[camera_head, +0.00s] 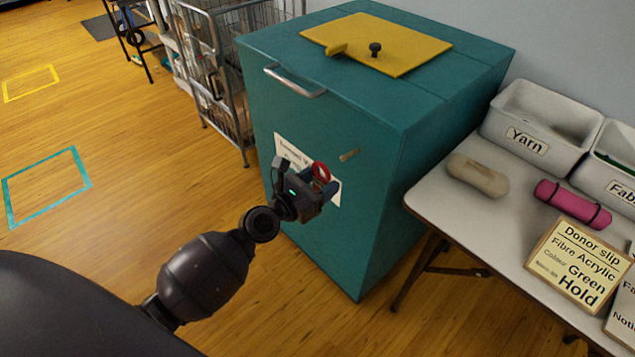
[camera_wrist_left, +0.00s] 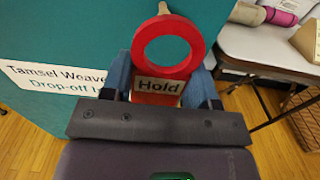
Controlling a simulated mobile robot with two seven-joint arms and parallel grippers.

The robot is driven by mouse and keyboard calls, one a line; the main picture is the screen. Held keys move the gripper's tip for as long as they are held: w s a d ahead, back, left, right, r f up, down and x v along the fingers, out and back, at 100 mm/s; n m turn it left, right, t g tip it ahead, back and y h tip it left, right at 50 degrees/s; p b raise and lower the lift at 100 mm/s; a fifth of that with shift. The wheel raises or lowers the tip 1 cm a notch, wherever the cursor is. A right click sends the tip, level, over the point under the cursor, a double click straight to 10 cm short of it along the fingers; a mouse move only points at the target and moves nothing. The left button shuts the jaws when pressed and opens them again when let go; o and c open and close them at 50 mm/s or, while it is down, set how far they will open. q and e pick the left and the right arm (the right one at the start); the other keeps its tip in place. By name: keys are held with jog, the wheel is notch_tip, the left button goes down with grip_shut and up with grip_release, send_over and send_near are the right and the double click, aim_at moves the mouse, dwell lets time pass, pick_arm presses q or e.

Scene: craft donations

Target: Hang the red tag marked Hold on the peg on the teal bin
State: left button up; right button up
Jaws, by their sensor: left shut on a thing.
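The teal bin (camera_head: 330,125) stands in the middle of the head view, with a short tan peg (camera_head: 349,155) on its front face. My left gripper (camera_head: 318,184) is shut on the red tag (camera_head: 321,171), just left of and below the peg in that view. In the left wrist view the gripper (camera_wrist_left: 162,88) holds the tag (camera_wrist_left: 137,48) by its body, which reads Hold. Its open ring points away from the gripper. The tan peg (camera_wrist_left: 163,8) shows just above the ring's top edge; whether they touch I cannot tell. My right gripper is out of view.
A yellow lid (camera_head: 385,40) with a black knob lies on the bin's top. A handle (camera_head: 295,83) and a white label stick to its front. A table (camera_head: 440,200) at right holds yarn bins, rolls and a donor slip (camera_head: 578,265). A wire cage stands behind left.

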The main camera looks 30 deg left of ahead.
aim_at(357, 161)
pick_arm(q)
jog(key=shift+f+b+x, duration=0.15)
jog(key=shift+x, duration=1.45)
jog(key=shift+f+b+x, duration=0.15)
jog(key=shift+f+x, duration=0.05)
jog(key=shift+x, duration=2.25)
jog(key=shift+w+d+f+b, duration=0.25)
jog(key=shift+w+f+b, duration=0.25)
jog(key=shift+w, duration=0.15)
jog(key=o, duration=1)
